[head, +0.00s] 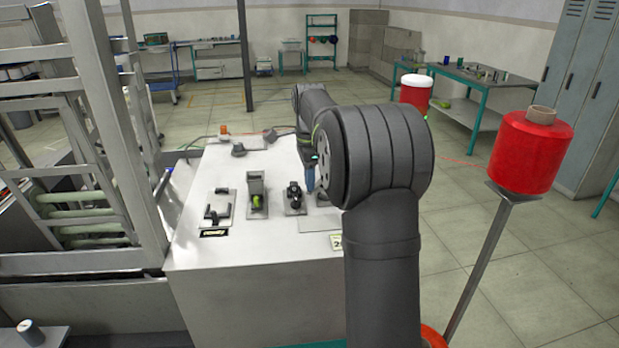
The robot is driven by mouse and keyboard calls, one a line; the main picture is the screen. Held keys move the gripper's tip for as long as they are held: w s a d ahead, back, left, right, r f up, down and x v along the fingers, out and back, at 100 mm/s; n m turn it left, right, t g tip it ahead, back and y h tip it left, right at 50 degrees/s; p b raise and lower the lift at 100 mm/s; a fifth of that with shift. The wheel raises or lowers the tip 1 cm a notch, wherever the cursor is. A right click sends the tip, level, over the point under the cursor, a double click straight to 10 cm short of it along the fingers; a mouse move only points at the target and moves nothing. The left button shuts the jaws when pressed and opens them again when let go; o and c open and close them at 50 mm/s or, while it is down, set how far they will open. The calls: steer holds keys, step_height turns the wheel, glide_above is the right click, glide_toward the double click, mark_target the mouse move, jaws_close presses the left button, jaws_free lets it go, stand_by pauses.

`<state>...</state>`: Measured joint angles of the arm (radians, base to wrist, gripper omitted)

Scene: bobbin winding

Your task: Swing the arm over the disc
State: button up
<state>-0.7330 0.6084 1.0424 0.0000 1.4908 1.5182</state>
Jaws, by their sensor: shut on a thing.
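The top of my gripper (310,178) shows as a narrow blue piece at the left edge of my dark arm, above the white table (250,293). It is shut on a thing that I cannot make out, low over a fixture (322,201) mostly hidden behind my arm. A black mechanism (294,195) on a grey plate stands just left of my gripper. I cannot clearly tell which parts are the task's arm and disc; they may be small or hidden.
Left on the table are a grey holder with a green piece (257,201) and a plate with black pegs (216,214). A metal frame (130,140) borders the left side. A red spool (530,152) stands on a post at the right.

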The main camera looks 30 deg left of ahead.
steer(key=shift+d, duration=0.6)
steer(key=shift+w+d, duration=0.25)
steer(key=shift+d, duration=0.35)
